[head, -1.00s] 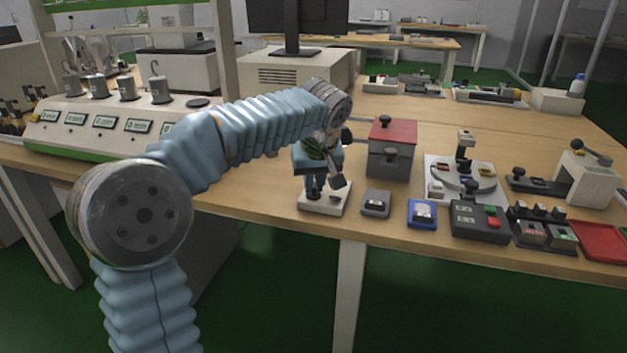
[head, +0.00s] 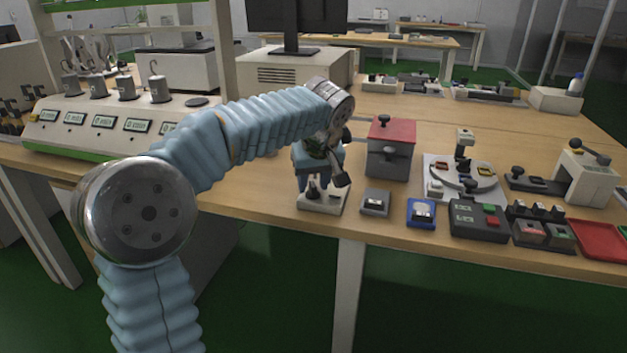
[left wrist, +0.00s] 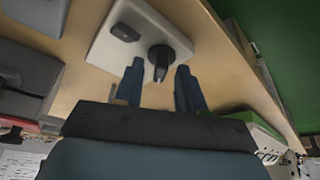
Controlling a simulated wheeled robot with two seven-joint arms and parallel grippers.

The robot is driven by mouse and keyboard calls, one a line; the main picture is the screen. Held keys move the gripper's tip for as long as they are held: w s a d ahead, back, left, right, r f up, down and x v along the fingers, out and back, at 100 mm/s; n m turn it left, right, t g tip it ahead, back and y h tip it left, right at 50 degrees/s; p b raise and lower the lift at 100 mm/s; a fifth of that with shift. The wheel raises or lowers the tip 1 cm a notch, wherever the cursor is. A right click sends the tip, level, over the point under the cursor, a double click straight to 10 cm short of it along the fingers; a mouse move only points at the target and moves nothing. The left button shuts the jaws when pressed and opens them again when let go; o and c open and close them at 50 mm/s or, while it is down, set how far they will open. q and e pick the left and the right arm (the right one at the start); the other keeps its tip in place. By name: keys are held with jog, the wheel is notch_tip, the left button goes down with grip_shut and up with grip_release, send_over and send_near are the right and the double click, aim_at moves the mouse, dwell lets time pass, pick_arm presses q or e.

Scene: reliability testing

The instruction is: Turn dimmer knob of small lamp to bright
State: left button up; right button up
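A white base plate (head: 325,203) sits near the front edge of the table, below my left gripper (head: 313,180). A dark knob (head: 313,190) stands on it, partly hidden by the gripper in the head view. In the left wrist view the plate (left wrist: 112,52) carries the round dark knob (left wrist: 165,52) with a raised grip, and a small dark oval part (left wrist: 124,32). My left gripper (left wrist: 160,78) is open, its two blue fingers on either side of the knob's grip with gaps showing. No lamp light is clearly seen. My right gripper is not in view.
A small grey box (head: 375,203) and a blue one (head: 421,212) stand right of the plate. A grey box with a red lid (head: 391,148) stands behind. A white panel with displays (head: 100,123) is at the left. Bare table (head: 245,190) lies left of the plate.

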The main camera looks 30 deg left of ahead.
pick_arm(q)
jog(key=p+v, duration=0.1)
jog(key=v, duration=1.3)
jog(key=shift+p, duration=0.35)
jog(key=shift+f, duration=0.1)
